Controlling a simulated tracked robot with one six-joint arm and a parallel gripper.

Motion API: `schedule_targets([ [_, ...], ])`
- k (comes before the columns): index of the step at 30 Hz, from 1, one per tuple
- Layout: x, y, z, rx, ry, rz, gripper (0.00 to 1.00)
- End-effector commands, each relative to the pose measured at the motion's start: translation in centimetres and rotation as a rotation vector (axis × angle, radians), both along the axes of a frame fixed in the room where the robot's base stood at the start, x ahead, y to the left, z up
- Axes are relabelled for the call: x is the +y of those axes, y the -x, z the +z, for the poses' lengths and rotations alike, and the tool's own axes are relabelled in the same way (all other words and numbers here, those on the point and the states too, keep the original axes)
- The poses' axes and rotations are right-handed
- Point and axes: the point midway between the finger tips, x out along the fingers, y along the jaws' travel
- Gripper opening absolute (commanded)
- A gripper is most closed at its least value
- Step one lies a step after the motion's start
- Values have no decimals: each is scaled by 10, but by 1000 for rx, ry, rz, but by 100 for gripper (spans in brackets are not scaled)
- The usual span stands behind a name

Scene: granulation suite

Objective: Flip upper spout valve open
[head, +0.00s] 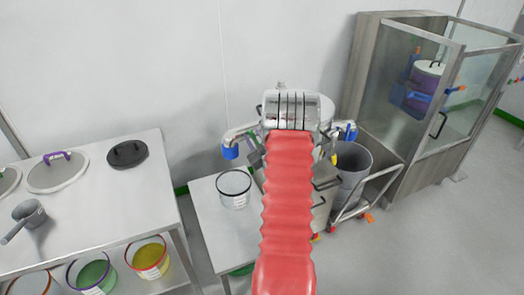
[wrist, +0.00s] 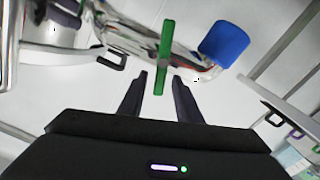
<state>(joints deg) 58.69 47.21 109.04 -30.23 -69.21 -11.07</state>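In the wrist view a green valve handle (wrist: 164,50) stands across a shiny metal spout that ends in a blue cap (wrist: 224,43). My gripper (wrist: 159,78) is open, with two dark fingers pointing at the handle. The handle's lower end shows in the gap between the fingertips, with space on both sides. I cannot tell how deep it sits between them. In the head view the blue-capped spout (head: 230,150) sticks out left of the steel machine (head: 298,108). My red-sleeved arm hides much of the machine, and the gripper is mostly hidden there.
A second spout with a blue end (head: 350,131) is on the machine's right, above a grey bin (head: 351,168) beside a cart. A white container (head: 234,187) stands on a low table below the left spout. A glass-sided cabinet (head: 420,90) stands right; a bench (head: 100,195) stands left.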

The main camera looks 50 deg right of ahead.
Motion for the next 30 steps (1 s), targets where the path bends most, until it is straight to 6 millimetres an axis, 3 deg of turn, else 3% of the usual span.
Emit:
schedule_targets([
  [18,52,88,-1,1,-2,-3,31],
  [30,62,102,-1,0,-1,0,31],
])
